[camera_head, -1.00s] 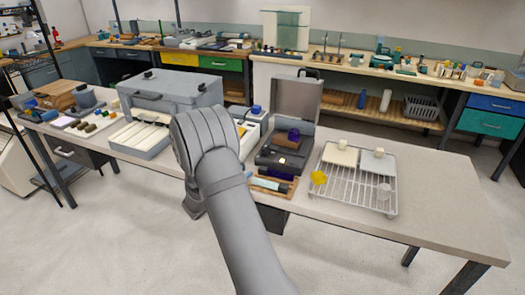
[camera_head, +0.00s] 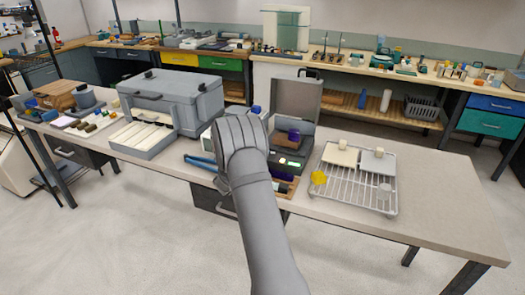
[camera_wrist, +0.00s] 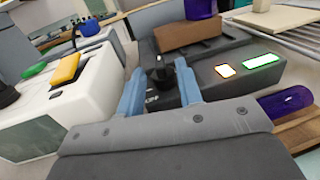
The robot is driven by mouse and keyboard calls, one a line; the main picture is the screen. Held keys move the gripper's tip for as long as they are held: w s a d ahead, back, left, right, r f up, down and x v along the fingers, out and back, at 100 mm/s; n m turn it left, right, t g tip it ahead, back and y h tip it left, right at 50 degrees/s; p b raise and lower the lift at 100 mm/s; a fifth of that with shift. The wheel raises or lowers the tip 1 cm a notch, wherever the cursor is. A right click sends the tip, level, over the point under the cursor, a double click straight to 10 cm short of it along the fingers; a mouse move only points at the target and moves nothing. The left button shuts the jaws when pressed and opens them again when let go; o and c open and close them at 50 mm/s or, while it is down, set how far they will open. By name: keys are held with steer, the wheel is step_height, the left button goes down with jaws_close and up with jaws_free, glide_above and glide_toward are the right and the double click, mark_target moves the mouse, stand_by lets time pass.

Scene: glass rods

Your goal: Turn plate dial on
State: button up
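The plate device, a dark grey box (camera_wrist: 225,75), shows in the wrist view with a small display edged in orange (camera_wrist: 226,71) and a longer one edged in green (camera_wrist: 261,61). Both displays are lit. Its black dial (camera_wrist: 164,72) stands on the left end of the box. My gripper (camera_wrist: 160,68) has its two pale blue fingers on either side of the dial, with narrow gaps visible; it looks open. In the head view the lit green display (camera_head: 293,163) shows beside my wrist, which hides the dial and fingertips.
A white box with a yellow block (camera_wrist: 66,68) stands left of the fingers. A purple cylinder (camera_wrist: 285,101) lies on a wooden holder at right. A wire rack (camera_head: 352,190) with two pale plates stands right of the device. A slim blue item (camera_head: 200,161) is left of my wrist.

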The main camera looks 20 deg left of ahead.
steer(key=shift+w+d, duration=0.2)
steer(key=shift+w, duration=1.05)
jaws_close()
steer(key=shift+a+m+g+h, duration=0.15)
steer(key=shift+m+h, duration=0.3)
steer(key=shift+h, duration=0.25)
steer(key=shift+a+m+g+h, duration=0.15)
steer(key=shift+m+h, duration=0.3)
steer(key=shift+h, duration=0.25)
steer(key=shift+w+m+g+h, duration=0.1)
steer(key=shift+m+g+h, duration=0.7)
steer(key=shift+m+h, duration=0.5)
jaws_free()
